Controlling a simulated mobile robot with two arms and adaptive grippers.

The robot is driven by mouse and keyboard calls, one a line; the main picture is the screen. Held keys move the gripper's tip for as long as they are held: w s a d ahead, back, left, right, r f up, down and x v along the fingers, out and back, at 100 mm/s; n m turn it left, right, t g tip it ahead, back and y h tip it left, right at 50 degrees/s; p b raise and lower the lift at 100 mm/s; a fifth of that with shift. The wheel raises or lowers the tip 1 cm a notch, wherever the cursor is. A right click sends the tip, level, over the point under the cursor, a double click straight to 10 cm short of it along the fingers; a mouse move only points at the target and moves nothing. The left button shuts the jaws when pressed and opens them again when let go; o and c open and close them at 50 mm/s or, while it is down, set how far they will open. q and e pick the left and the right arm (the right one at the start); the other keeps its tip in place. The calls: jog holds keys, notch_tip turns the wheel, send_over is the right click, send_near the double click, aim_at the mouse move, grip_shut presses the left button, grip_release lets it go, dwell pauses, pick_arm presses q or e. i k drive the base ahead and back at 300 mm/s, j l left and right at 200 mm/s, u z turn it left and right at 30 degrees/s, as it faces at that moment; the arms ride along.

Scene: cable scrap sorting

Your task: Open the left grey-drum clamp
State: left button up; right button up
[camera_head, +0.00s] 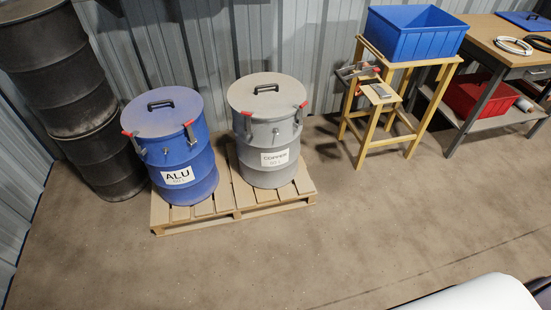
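The grey drum (272,140), labelled COPPER, stands upright on a wooden pallet. Its flat grey lid (270,92) with a black handle (266,88) is on top. The grey drum's left clamp (247,122) sits at the front left of the rim with a red tip. Its right clamp (300,113), also red-tipped, is at the right of the rim. The clamps are too small here to tell surely whether they are latched. Neither of my grippers is in view.
A blue drum (180,157) labelled ALU, with its lid on, stands left of the grey drum on the pallet (240,212). Dark drums (62,75) are stacked at far left. A wooden stand (362,130) holds a blue bin (418,35). The floor in front is clear.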

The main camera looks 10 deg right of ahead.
aim_at(248, 115)
jog(key=i+l+z, duration=0.3)
jog(key=i+l, duration=0.55)
jog(key=i, duration=0.15)
